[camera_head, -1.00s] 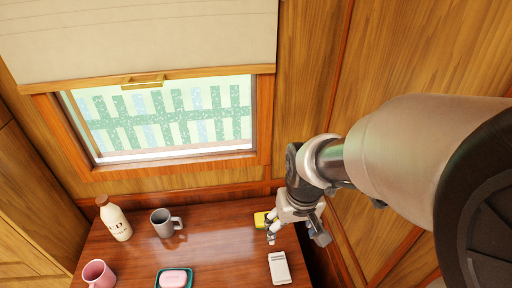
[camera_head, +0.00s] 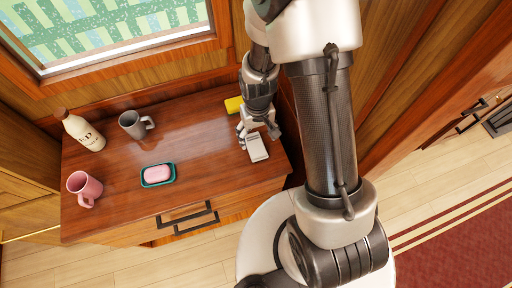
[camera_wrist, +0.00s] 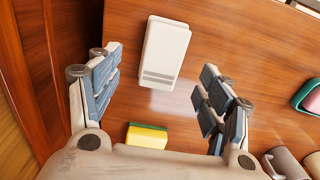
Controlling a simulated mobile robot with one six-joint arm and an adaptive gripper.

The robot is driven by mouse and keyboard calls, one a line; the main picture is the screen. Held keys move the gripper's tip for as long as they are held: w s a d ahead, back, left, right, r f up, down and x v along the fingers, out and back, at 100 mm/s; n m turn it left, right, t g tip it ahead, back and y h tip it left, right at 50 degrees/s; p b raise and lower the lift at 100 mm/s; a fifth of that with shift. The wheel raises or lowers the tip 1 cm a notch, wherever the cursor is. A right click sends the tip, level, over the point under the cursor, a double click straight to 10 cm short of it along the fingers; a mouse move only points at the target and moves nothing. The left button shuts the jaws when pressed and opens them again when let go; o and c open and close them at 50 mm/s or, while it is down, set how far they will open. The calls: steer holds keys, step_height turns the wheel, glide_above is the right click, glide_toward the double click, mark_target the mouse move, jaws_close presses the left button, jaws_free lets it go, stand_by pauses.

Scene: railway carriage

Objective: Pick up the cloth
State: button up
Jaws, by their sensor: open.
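The cloth (camera_head: 257,147) is a white folded rectangle with grey stripes at one end. It lies flat near the table's right edge. In the wrist view the cloth (camera_wrist: 165,50) is at the top middle, striped end towards me. My gripper (camera_head: 258,134) is open and empty above the table, beside the cloth's far end. In the wrist view my gripper (camera_wrist: 160,78) has its fingers spread wide, with the cloth beyond and between the fingertips. I see no contact with the cloth.
A yellow-green sponge (camera_head: 233,105) lies behind my gripper. A teal soap dish (camera_head: 146,182) with pink soap (camera_head: 158,173) is left of the cloth. A grey mug (camera_head: 132,125), pink mug (camera_head: 84,187) and white bottle (camera_head: 83,132) stand further left. A wooden wall borders the table's right side.

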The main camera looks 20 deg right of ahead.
mark_target(256, 145)
steer(key=shift+w+a+f+b, duration=0.1)
steer(key=shift+f+b, duration=0.45)
steer(key=shift+f, duration=1.25)
steer(key=shift+a+f+b, duration=0.1)
steer(key=shift+f+b, duration=0.45)
steer(key=shift+f, duration=1.2)
steer(key=shift+r, duration=0.1)
steer(key=shift+c, duration=0.2)
steer(key=c, duration=1.2)
step_height(256, 145, up, 19)
steer(key=p, duration=0.6)
steer(key=w+f+b, duration=0.1)
steer(key=w+b, duration=0.2)
steer(key=w+f+b, duration=0.1)
steer(key=shift+w+f, duration=0.15)
steer(key=shift+f, duration=0.15)
